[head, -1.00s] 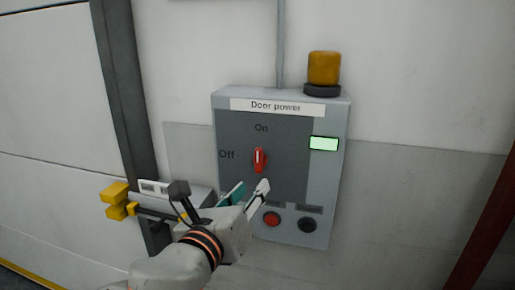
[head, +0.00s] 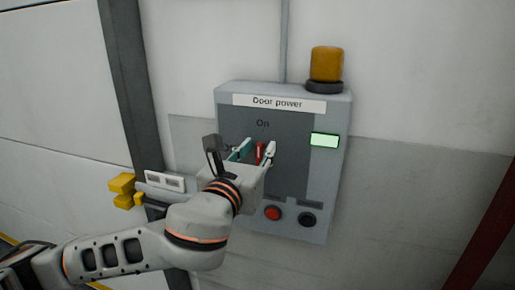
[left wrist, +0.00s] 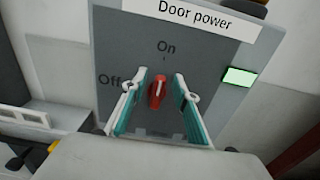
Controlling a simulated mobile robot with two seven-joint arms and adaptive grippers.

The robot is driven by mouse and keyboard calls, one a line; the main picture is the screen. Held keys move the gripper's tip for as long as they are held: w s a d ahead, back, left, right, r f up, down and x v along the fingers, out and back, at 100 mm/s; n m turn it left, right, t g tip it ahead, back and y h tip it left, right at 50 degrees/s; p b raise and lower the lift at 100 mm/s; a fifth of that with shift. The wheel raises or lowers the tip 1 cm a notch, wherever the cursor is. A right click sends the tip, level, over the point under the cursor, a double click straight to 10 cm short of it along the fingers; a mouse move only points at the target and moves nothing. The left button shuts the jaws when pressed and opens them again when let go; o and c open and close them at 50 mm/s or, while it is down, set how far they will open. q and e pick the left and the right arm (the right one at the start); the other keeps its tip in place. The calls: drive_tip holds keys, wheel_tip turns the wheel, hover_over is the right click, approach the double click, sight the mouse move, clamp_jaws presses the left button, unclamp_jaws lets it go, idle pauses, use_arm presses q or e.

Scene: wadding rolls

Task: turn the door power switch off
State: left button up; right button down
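The door power box (head: 228,100) is a grey panel on the wall, labelled "Door power". Its red rotary switch (head: 259,153) has a white mark that points up toward "On", seen clearly in the left wrist view (left wrist: 157,93). My left gripper (head: 254,150) is open, with its teal-padded fingers on either side of the switch. In the left wrist view the fingers (left wrist: 159,92) flank the knob with gaps on both sides. My right gripper is not in view.
A lit green display (head: 325,140) is on the box's right side. Below are a red button (head: 273,213) and a dark button (head: 307,219). An amber beacon (head: 327,64) stands on top. Yellow parts (head: 122,187) stick out at the left by the dark door post.

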sight(251, 152)
use_arm(q)
drive_tip(key=shift+w, duration=0.15)
clamp_jaws()
drive_tip(key=n, duration=0.4)
drive_tip(key=shift+w+a+f, duration=0.1)
drive_tip(key=shift+a, duration=0.3)
drive_tip(key=f+n, duration=0.1)
drive_tip(key=n, duration=0.3)
drive_tip(key=a+n, duration=0.1)
drive_tip(key=n, duration=0.4)
drive_tip(key=f+n, duration=0.1)
drive_tip(key=n, duration=0.3)
drive_tip(key=shift+w+a+f+n, duration=0.3)
drive_tip(key=shift+a+n, duration=0.1)
